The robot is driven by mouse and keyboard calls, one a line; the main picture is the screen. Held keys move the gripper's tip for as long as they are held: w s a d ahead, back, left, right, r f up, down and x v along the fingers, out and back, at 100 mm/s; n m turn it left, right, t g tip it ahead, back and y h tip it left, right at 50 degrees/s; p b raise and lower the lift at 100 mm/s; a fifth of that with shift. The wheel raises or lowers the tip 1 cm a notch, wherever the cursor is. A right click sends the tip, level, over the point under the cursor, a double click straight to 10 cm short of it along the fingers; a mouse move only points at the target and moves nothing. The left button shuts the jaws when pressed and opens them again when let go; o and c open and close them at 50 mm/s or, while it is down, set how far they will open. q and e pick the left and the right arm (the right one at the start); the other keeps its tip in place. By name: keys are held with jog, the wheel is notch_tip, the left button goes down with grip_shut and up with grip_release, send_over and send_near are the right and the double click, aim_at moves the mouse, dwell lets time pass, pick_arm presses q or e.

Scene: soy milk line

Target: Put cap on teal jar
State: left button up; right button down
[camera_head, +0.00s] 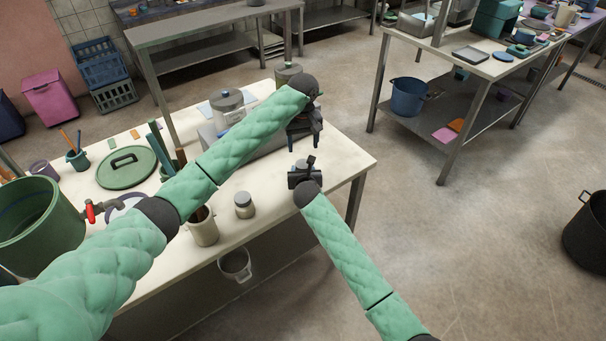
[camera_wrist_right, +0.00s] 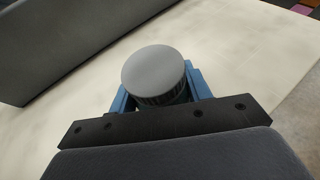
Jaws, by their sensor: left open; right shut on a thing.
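My right gripper (camera_wrist_right: 160,95) is shut on a round grey cap (camera_wrist_right: 155,68) with a flat top and a dark ribbed side. The blue fingers lie on either side of it. In the head view my right gripper (camera_head: 304,170) is at the table's right end, low by the tabletop. My left gripper (camera_head: 304,136) is open, just beyond the right one and a little higher, pointing down. It does not show in the right wrist view.
A small jar with a grey lid (camera_head: 244,206) and a beige utensil pot (camera_head: 203,228) stand near the table's front edge. A grey box (camera_head: 212,138), a metal canister (camera_head: 227,107), a green lid (camera_head: 126,167) and a large green pot (camera_head: 38,222) stand farther left.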

aim_at(303, 163)
pick_arm(q)
jog(key=shift+f, duration=3.9)
jog(key=c, duration=1)
jog(key=shift+m, duration=1.8)
jog(key=o, duration=1.1)
jog(key=shift+r, duration=0.15)
